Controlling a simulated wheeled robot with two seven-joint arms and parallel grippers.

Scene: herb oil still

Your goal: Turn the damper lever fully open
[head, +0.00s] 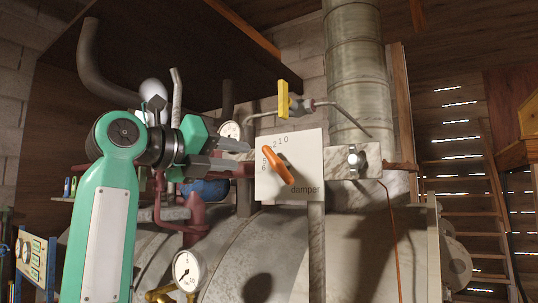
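The damper lever (278,161) is an orange handle on a white plate (305,150) marked "damper", in the middle of the head view. It slants from upper left to lower right. Small numbers run in an arc above and to the left of it. The fingertips are close to the plate's left edge in the picture, and I see no contact with the lever.
A yellow valve handle (283,99) stands on a pipe above the plate. Gauges (187,270) show below left and behind the fingers (229,131). A large metal drum (250,250) lies below, and a flue pipe (357,70) rises behind. A ladder (470,205) is at right.

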